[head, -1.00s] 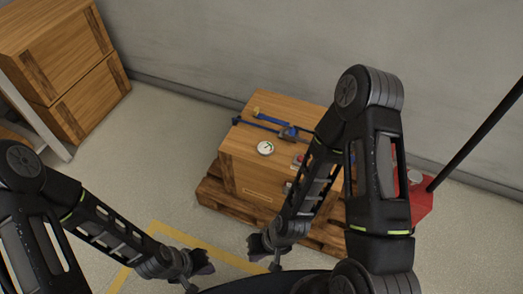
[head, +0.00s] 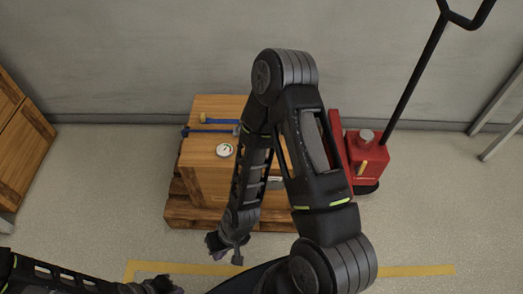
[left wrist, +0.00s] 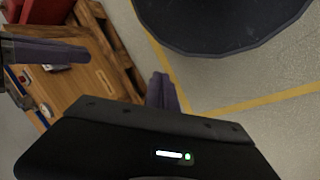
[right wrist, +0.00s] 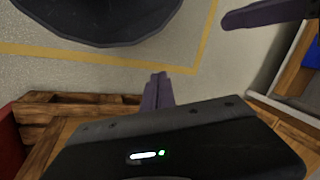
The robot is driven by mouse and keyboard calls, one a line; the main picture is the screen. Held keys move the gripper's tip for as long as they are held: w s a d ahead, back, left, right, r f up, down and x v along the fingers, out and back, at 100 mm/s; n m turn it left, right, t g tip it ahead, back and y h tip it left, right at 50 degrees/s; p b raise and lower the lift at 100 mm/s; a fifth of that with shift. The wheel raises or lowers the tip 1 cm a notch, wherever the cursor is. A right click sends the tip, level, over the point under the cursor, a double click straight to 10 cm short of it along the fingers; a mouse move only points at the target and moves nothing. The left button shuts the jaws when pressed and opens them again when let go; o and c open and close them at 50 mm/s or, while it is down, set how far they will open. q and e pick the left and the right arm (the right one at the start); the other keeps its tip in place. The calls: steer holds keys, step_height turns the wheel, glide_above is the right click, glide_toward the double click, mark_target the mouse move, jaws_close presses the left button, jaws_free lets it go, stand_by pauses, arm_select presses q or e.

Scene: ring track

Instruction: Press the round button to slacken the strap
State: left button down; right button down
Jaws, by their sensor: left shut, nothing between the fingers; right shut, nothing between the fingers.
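A wooden crate (head: 208,180) stands on a pallet (head: 190,216) beyond my arms. A blue strap (head: 212,130) lies across its top. A white round dial (head: 224,150) with a dark needle sits near the crate's front edge. The right part of the crate top is hidden behind my right arm, and I cannot make out the round button. My right gripper (head: 228,250) is shut and empty, low in front of the pallet; its closed fingers show in the right wrist view (right wrist: 157,90). My left gripper (left wrist: 164,90) is shut and empty, at the bottom edge of the head view.
A red pallet jack (head: 367,160) with a long black handle stands right of the crate. Wooden boxes (head: 22,140) stand at the far left. A grey wall (head: 150,50) runs behind. A yellow line (head: 420,270) marks the floor in front. Floor left of the pallet is clear.

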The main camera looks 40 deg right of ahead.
steer(key=w+d+f+m+t+h+b, duration=0.15)
steer(key=w+d+f+b, duration=0.25)
steer(key=w+d+b, duration=0.55)
steer(key=w+d+r+m+t+b, duration=0.1)
steer(key=w+d+b, duration=0.2)
steer(key=w+d, duration=0.1)
steer(key=w+d+r+m+t+h+b, duration=0.1)
steer(key=w+d+r+t+b, duration=0.1)
steer(key=w+d, duration=0.3)
steer(key=w+d+r+m+t+b, duration=0.1)
steer(key=w+d+r+m+b, duration=0.1)
steer(key=w+d+b, duration=0.3)
steer(key=shift+w+d+t+h, duration=0.1)
steer(key=shift+d+t+h, duration=0.15)
steer(key=shift+d, duration=0.7)
steer(key=w+d+r+m+t+h+b, duration=0.1)
steer(key=d+r+t+b, duration=0.1)
steer(key=d+r+b, duration=0.3)
steer(key=d+r, duration=0.3)
steer(key=d, duration=0.1)
steer(key=shift+w+r+m, duration=0.15)
steer(key=shift+r+m, duration=0.2)
steer(key=shift+f, duration=0.1)
